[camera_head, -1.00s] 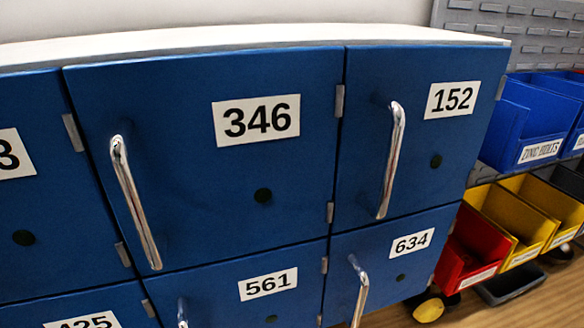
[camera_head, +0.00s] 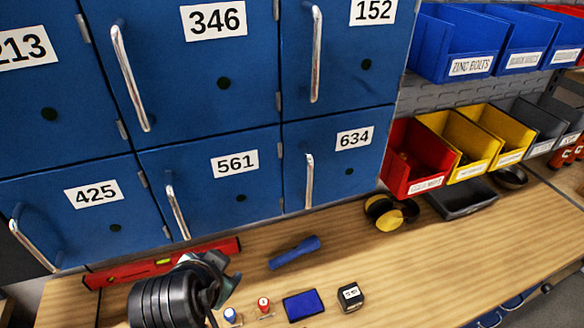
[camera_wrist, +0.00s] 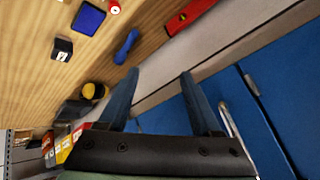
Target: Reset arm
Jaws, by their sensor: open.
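My gripper (camera_wrist: 158,98) shows in the wrist view with its two fingers spread apart and nothing between them. In the head view my dark wrist and gripper (camera_head: 228,285) are at the bottom, over the wooden bench, below the blue lockers and apart from their handles. The fingertips are hard to make out there. The locker doors, including 561 (camera_head: 205,180) and 425 (camera_head: 85,225), look shut.
On the bench (camera_head: 420,270) lie a red level (camera_head: 140,272), a blue flashlight-like tool (camera_head: 295,252), two small stamps, a blue pad (camera_head: 304,305), a dark block (camera_head: 350,297) and a yellow-black tape measure (camera_head: 384,211). Labelled bins (camera_head: 415,160) hang at right.

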